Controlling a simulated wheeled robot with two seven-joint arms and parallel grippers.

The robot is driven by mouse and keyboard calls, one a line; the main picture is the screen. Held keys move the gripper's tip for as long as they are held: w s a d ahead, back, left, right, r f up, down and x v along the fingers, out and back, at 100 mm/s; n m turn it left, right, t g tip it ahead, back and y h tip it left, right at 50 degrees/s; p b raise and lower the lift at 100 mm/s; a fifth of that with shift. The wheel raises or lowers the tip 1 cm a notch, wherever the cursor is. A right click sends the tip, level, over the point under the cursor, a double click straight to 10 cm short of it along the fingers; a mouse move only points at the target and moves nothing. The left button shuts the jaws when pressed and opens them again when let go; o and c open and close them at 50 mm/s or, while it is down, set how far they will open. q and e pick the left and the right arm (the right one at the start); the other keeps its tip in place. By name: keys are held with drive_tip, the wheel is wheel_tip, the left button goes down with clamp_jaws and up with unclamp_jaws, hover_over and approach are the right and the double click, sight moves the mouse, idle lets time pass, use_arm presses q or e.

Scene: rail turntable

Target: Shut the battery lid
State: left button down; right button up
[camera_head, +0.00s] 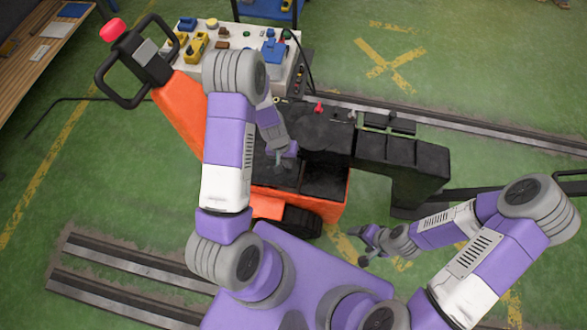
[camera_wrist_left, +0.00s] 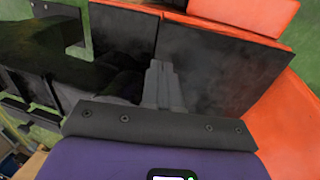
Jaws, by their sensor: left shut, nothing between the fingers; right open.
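The orange and black truck (camera_head: 345,205) stands in front of me. Flat black panels (camera_head: 325,182) cover its near top, beside my left gripper (camera_head: 283,160). My left gripper is shut and empty, partly hidden by its own arm. In the left wrist view its shut fingers (camera_wrist_left: 163,85) point at two dark panels, a smaller left one (camera_wrist_left: 122,38) and a larger right one (camera_wrist_left: 225,65), with a seam between them. I cannot tell which panel is the battery lid, how far it is open, or whether the fingers touch it. My right gripper (camera_head: 370,245) is open and empty, right of the truck.
A tiller handle (camera_head: 140,60) with a red knob rises at the truck's left. A long black section (camera_head: 405,160) extends right. Behind stands a table (camera_head: 228,42) with coloured parts. Rails (camera_head: 120,275) cross the green floor; a wooden bench (camera_head: 35,50) is upper left.

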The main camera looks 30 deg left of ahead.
use_arm(q)
drive_tip(key=w+a+r, duration=0.1)
drive_tip(key=w, duration=0.1)
drive_tip(key=b, duration=0.5)
approach(298, 175)
drive_tip(key=x, duration=0.6)
drive_tip(key=shift+s+a+f, duration=0.1)
drive_tip(key=shift+a+f, duration=0.1)
drive_tip(key=shift+f, duration=0.2)
drive_tip(key=shift+d+f, duration=0.1)
drive_tip(key=f, duration=0.1)
drive_tip(key=d+f, duration=0.1)
drive_tip(key=f, duration=0.1)
drive_tip(key=shift+y+b, duration=0.3)
drive_tip(key=shift+y, duration=0.1)
drive_tip(key=shift+f+y, duration=0.3)
drive_tip(key=shift+f, duration=0.15)
